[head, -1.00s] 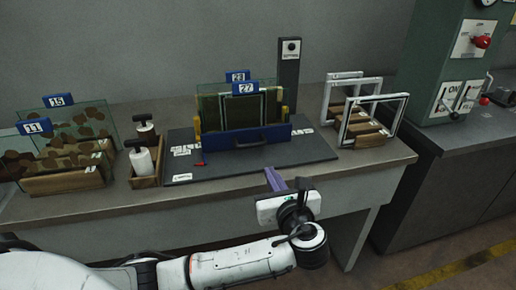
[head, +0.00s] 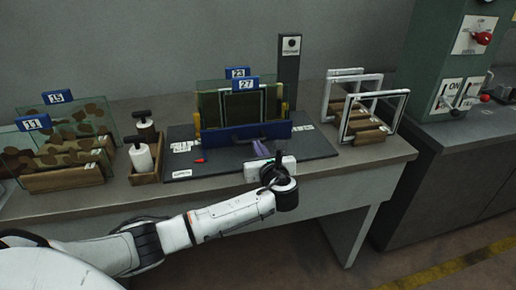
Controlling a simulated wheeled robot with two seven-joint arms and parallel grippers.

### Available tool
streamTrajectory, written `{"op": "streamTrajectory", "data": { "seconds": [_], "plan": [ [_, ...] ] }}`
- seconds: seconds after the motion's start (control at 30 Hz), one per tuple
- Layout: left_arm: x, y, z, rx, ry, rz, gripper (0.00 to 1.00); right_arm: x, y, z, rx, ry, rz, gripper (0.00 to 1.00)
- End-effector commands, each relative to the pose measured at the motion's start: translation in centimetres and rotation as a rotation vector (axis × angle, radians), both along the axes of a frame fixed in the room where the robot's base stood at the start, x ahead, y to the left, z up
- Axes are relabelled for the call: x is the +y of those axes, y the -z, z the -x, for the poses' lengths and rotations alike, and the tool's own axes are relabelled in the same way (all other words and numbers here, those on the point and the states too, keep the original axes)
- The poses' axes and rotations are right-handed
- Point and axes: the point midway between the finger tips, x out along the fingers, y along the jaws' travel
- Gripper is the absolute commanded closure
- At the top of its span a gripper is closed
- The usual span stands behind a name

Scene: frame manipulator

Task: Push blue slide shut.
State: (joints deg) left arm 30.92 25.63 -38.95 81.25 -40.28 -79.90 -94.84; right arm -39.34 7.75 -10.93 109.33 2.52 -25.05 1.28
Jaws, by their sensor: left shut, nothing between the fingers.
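The blue slide (head: 231,135) is a long blue bar with a handle, across the front of the frame fixture on the dark mat. Behind it stand glass plates and dark frames with blue tags 27 (head: 246,84) and 23 (head: 238,73). My left gripper (head: 261,150) is shut and empty, its purple fingers pointing at the slide's front near the handle, right of its middle. I cannot tell whether the fingertips touch the slide. My right gripper is not in view.
The dark mat (head: 310,150) has a small red piece (head: 199,160) at its left. Wooden racks with glass plates (head: 66,179) and a box with rollers (head: 145,172) stand left. White frames (head: 372,118) stand right. A dark post (head: 290,75) rises behind.

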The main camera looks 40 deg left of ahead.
Motion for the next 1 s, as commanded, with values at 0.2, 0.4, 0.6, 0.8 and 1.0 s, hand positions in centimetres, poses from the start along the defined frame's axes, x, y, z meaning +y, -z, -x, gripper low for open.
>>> {"op": "streamTrajectory", "data": {
  "seconds": [0.2,0.4,0.6,0.8,1.0],
  "plan": [
    [0.0,0.0,0.0,0.0,0.0,0.0,1.0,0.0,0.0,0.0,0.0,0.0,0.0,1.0],
    [1.2,-0.1,-1.0,-0.001,-0.003,-0.003,1.0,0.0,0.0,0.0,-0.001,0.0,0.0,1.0],
    [3.2,-0.1,-2.7,-0.001,-0.002,-0.002,1.0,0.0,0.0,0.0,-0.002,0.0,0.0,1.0],
    [3.3,-0.1,-2.8,-0.001,0.0,0.0,1.0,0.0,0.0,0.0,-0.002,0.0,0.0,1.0],
    [3.1,-0.1,-2.7,-0.001,0.0,-0.001,1.0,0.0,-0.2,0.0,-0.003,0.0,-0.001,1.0]
  ]
}}
